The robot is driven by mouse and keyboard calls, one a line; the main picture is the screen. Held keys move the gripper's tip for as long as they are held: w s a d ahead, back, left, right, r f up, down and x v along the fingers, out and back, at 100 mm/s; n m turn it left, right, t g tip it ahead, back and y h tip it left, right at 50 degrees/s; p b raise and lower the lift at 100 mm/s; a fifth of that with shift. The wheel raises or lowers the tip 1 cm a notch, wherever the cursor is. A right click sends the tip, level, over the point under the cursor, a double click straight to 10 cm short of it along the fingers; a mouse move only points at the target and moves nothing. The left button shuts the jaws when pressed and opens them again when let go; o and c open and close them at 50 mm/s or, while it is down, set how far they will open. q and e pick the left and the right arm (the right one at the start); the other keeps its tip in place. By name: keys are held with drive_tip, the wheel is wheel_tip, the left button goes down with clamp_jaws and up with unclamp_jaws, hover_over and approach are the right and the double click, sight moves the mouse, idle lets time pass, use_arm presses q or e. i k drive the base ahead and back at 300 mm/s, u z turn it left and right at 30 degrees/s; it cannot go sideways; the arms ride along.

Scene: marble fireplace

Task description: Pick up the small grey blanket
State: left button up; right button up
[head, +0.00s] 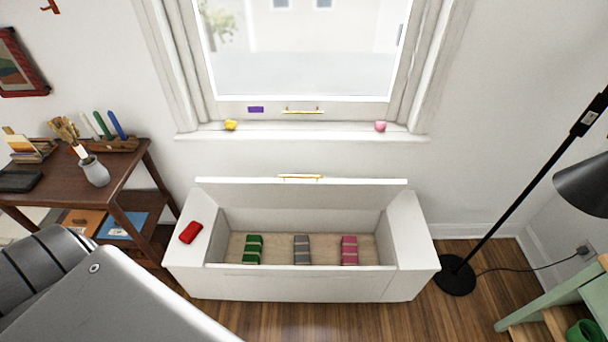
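The small grey blanket (302,250) lies folded inside the white window bench (290,285), in the middle of its open compartment. A green folded blanket (253,249) lies to its left and a pink one (349,250) to its right, each apart from it. The bench lid (300,194) is raised at the back, with a gold handle (301,177) on its edge. Part of my own body covers the lower left corner. Neither of my grippers shows in the head view.
A red object (191,232) lies on the bench's left end. A wooden desk (130,165) with a vase (95,171) stands at left. A black floor lamp (455,275) stands right of the bench, and a green-framed shelf (560,300) at lower right. The floor before the bench is clear.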

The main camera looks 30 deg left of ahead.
sight(301, 247)
drive_tip(key=u, duration=0.4)
drive_tip(key=k, duration=0.05)
drive_tip(key=u, duration=0.55)
